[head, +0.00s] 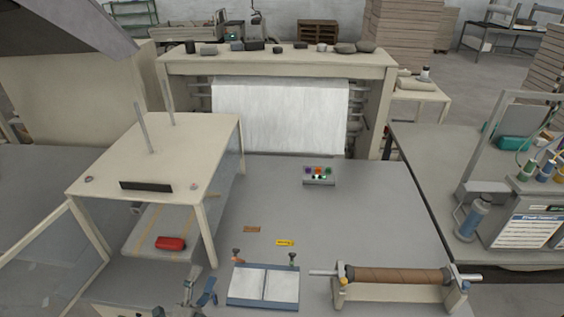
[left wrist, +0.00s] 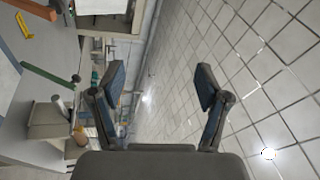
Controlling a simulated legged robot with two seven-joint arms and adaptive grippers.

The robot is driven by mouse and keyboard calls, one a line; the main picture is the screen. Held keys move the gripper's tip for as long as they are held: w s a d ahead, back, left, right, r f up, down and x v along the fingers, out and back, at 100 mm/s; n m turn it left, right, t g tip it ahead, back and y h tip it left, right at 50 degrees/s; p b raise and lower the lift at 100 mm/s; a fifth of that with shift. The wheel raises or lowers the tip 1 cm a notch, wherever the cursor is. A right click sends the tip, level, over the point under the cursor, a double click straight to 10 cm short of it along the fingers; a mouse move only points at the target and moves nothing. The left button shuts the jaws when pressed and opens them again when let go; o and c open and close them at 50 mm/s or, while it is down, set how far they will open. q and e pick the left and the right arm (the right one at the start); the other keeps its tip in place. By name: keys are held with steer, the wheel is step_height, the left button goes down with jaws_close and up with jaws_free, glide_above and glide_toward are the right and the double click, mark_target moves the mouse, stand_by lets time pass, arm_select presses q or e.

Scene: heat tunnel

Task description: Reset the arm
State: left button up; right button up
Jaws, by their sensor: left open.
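My left gripper (head: 200,292) shows at the bottom of the head view, just left of the blue-and-white tray (head: 263,303) at the table's front. In the left wrist view my left gripper (left wrist: 160,85) has its two blue-padded fingers wide apart. Nothing is between them, and tiled floor and the table's side show beyond. My right gripper is in neither view.
The grey table (head: 265,200) holds a cream tunnel frame (head: 140,155) with a red item (head: 170,243) under it. A brown roll (head: 395,275) lies in a holder at front right. A button box (head: 319,175) stands farther back. Mid-table is mostly clear.

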arm_select(q)
steer(key=s+a+f+n+g+y, duration=0.3)
steer(key=f+n+g+y, duration=0.1)
steer(key=f+n, duration=0.4)
steer(key=s+a+f+n+g+y, duration=0.3)
steer(key=f+n+g+y, duration=0.15)
steer(key=f, duration=0.55)
steer(key=s+d+f+n+g+h, duration=0.4)
steer(key=s+f+g, duration=0.5)
steer(key=s, duration=0.6)
step_height(320, 180, down, 27)
steer(key=s+d, duration=0.1)
steer(key=s, duration=0.2)
steer(key=s+a+f+g, duration=0.2)
steer(key=s+a+f, duration=0.1)
steer(key=s+f, duration=1.3)
steer(key=shift+s+f+y, duration=0.2)
steer(key=shift+s+y, duration=0.25)
steer(key=shift+s, duration=0.15)
